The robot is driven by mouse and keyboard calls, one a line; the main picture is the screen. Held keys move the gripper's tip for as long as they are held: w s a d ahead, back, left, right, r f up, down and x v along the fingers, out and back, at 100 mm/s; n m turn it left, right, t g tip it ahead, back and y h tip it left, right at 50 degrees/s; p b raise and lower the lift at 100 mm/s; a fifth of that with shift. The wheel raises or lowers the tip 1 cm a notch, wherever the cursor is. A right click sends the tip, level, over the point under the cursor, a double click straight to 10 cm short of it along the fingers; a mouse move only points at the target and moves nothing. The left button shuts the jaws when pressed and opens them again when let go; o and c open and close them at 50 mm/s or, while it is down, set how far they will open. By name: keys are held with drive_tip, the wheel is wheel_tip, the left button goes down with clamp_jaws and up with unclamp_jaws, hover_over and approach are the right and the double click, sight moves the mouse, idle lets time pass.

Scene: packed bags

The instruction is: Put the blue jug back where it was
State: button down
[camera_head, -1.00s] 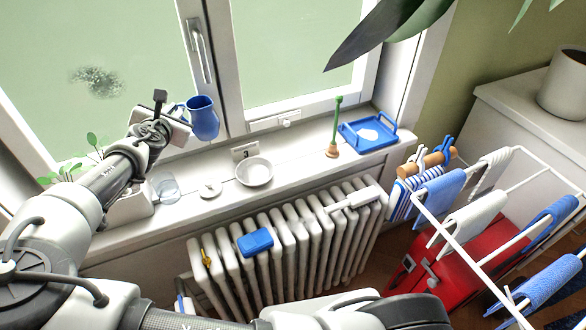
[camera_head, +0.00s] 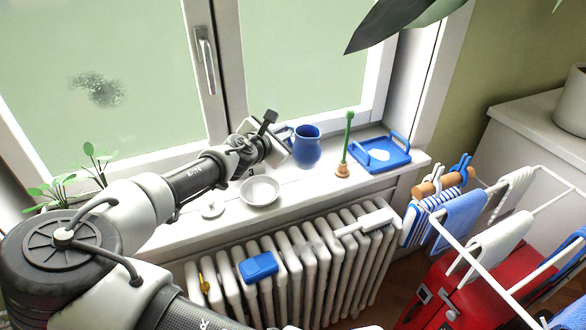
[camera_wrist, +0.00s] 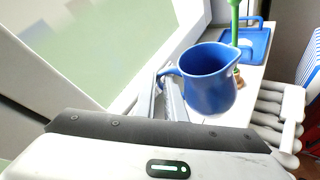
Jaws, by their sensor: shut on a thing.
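The blue jug (camera_head: 306,149) is upright over the windowsill, between the white dish and the green stick. It also shows in the wrist view (camera_wrist: 208,88), with its open mouth up and its handle towards my gripper. My gripper (camera_head: 286,141) is shut on the handle at the jug's left side; its fingers (camera_wrist: 168,98) show in the wrist view. I cannot tell whether the jug's base touches the sill.
On the windowsill (camera_head: 225,222) stand a white dish (camera_head: 260,191), a small white lid-like piece (camera_head: 212,210), a green stick on a brown base (camera_head: 347,145) and a blue tray (camera_head: 397,160). A radiator (camera_head: 310,255) is below; a drying rack (camera_head: 500,225) stands at the right.

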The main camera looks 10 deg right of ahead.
drive_tip(key=shift+f+b, duration=0.5)
drive_tip(key=shift+f, duration=3.05)
drive_tip(key=shift+f, duration=0.15)
drive_tip(key=c, duration=1.8)
unclamp_jaws()
